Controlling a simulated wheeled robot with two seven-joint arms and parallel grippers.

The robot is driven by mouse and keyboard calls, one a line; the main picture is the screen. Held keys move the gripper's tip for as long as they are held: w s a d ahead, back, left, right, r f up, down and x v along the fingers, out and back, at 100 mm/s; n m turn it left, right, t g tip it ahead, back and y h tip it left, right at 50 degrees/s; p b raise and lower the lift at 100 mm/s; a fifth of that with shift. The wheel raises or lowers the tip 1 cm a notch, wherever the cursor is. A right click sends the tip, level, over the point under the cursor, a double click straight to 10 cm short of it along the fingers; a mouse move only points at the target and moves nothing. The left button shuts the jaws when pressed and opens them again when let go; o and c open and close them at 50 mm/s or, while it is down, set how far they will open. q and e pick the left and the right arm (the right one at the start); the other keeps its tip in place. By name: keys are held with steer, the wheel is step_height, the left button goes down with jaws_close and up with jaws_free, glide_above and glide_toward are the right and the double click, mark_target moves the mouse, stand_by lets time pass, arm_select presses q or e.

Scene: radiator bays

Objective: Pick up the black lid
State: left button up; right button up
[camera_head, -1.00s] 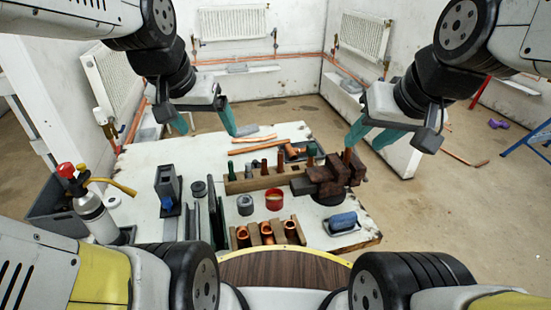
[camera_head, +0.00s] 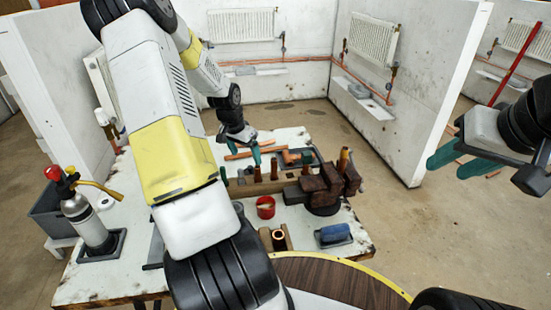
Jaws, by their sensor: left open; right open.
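I cannot make out the black lid; my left arm covers much of the table's left and middle. The open red tin (camera_head: 266,212) stands on the table just right of that arm. My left gripper (camera_head: 241,151) is open, its teal fingers pointing down over the table's far part, behind the wooden rack (camera_head: 263,187). It appears to hold nothing. My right gripper (camera_head: 463,160) is open and empty, out to the right, away from the table and over the floor.
A dark rusty vise (camera_head: 323,188) stands on the table's right side. A blue-topped brush or block (camera_head: 335,234) lies in front of it. Copper fittings (camera_head: 279,240) sit in a wooden holder near the front. A torch bottle (camera_head: 89,222) stands at the left. Copper pipes lie behind the rack.

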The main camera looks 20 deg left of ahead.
mark_target(250, 167)
arm_select(q)
steer(key=x, duration=0.7)
steer(key=shift+s+d+f, duration=0.1)
steer(key=shift+f, duration=0.1)
